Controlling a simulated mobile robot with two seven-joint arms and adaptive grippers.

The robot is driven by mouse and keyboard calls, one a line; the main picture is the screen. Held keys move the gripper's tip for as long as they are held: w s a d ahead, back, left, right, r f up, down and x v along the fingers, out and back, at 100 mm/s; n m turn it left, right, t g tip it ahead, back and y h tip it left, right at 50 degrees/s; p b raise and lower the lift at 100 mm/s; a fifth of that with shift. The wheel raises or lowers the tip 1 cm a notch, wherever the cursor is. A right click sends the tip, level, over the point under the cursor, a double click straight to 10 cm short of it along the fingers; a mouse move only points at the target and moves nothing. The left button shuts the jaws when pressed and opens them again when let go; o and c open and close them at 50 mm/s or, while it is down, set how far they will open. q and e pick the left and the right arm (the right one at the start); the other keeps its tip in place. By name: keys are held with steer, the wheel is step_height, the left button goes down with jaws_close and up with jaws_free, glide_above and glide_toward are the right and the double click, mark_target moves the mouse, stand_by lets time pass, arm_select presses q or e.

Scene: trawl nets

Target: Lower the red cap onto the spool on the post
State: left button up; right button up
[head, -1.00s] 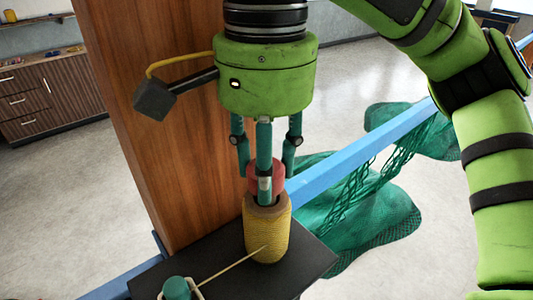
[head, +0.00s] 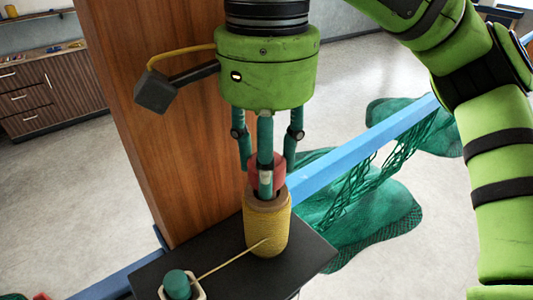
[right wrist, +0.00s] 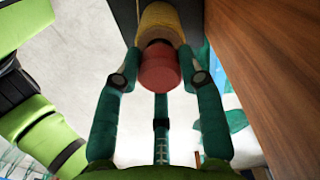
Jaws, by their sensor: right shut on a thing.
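The red cap (head: 266,172) is held between the fingers of my right gripper (head: 265,178), which points straight down. The cap also shows in the right wrist view (right wrist: 159,68), with the gripper's fingers (right wrist: 160,85) around it. The yellow spool (head: 267,228) stands upright on a dark plate (head: 225,262), directly under the cap. The spool also shows in the right wrist view (right wrist: 160,22) just beyond the cap. Whether the cap touches the spool's top I cannot tell, since a finger hides part of the join. The post is not visible. My left gripper is not in view.
A wooden panel (head: 160,120) rises close to the left of my right gripper. A blue beam (head: 360,150) runs behind, with green netting (head: 360,210) on the floor. A twine runs from the spool to a teal-topped piece (head: 177,284) on the plate.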

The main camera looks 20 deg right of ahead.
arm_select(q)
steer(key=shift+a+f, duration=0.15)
arm_select(e)
steer(key=shift+f, duration=0.2)
arm_select(q)
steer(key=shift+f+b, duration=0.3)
steer(key=shift+b, duration=0.15)
arm_select(e)
steer(key=shift+f, duration=0.5)
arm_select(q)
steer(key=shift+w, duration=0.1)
arm_select(e)
steer(key=o, duration=1.1)
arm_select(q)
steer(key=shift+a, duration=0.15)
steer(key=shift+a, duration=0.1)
arm_select(e)
steer(key=shift+r, duration=0.1)
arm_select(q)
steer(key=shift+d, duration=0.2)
arm_select(e)
step_height(320, 180, up, 12)
steer(key=shift+f, duration=0.1)
